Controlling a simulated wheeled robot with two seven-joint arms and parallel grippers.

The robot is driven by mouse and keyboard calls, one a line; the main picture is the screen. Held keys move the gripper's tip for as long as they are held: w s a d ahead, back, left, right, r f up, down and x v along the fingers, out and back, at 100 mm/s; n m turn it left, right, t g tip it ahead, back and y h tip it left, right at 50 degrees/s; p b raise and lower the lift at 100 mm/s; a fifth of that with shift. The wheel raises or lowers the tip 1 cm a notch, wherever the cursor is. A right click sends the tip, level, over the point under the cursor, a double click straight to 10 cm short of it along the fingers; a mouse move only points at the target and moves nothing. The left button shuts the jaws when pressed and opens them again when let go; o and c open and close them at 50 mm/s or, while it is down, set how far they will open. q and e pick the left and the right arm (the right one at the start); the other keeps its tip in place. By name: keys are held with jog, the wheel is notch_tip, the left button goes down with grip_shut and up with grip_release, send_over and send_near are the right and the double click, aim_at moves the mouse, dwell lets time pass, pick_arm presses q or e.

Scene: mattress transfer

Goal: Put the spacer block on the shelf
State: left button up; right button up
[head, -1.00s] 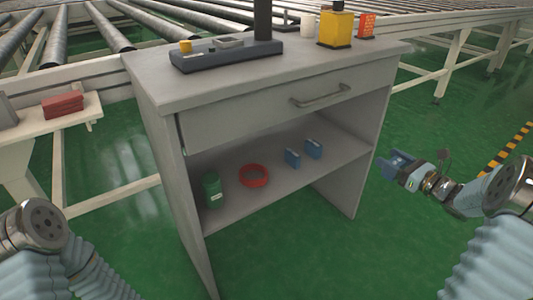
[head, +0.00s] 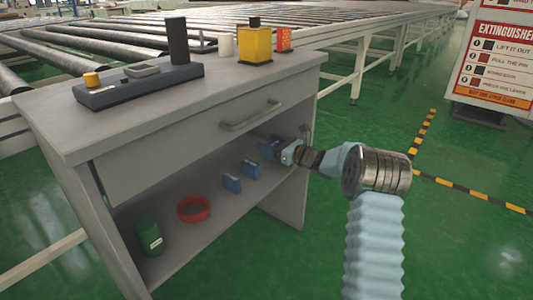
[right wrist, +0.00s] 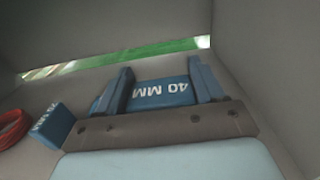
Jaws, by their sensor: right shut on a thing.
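My right gripper (head: 270,149) reaches into the open right side of the grey cabinet, above its lower shelf (head: 212,226). It is shut on a blue spacer block, marked 40 MM in the right wrist view (right wrist: 160,92), held between its two blue fingers. I cannot tell whether the block touches the shelf. Two blue blocks stand on the shelf, one nearer the gripper (head: 251,169) and one farther left (head: 231,184). A block with white lettering also shows in the right wrist view (right wrist: 46,127). My left gripper is not in view.
A red ring (head: 193,209) and a green can (head: 149,237) stand farther left on the shelf. The drawer (head: 200,130) overhangs the shelf opening. The cabinet top (head: 110,127) holds a dark tray, a black cylinder and a yellow box (head: 254,42).

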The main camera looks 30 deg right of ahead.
jog(key=shift+w+a, duration=0.3)
jog(key=shift+w, duration=0.3)
notch_tip(320, 180, down, 4)
jog(key=shift+r+b, duration=0.2)
jog(key=shift+b, duration=0.45)
jog(key=shift+r, duration=0.1)
jog(key=o, duration=1.1)
jog(key=p+v, duration=0.1)
jog(key=v, duration=1.1)
